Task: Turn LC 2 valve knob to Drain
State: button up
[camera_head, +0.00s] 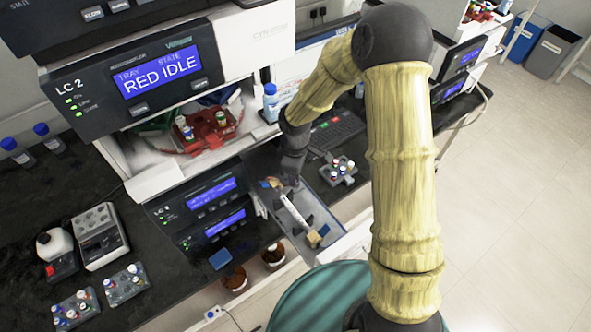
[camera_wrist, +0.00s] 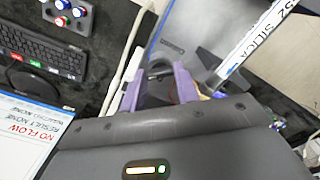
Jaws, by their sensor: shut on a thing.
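In the wrist view my purple fingers (camera_wrist: 158,88) stand around a small dark part, which appears to be the valve knob (camera_wrist: 160,72). The gripper is shut on it. The knob's pointer and any Drain mark cannot be read. The column also shows in the wrist view (camera_wrist: 252,42), labelled "SILICA".
A red tray with vials (camera_head: 207,130) sits on the shelf under the LC 2 screen. A keyboard (camera_head: 337,132) and a grey vial rack (camera_head: 338,172) are right of the drawer. Brown bottles (camera_head: 235,280) stand below its left side.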

jog(key=shift+n, duration=0.5)
jog(key=o, duration=1)
jog(key=shift+r, duration=0.1)
notch_tip(320, 180, up, 17)
jog(key=shift+r+b, duration=0.15)
jog(key=shift+b, duration=0.65)
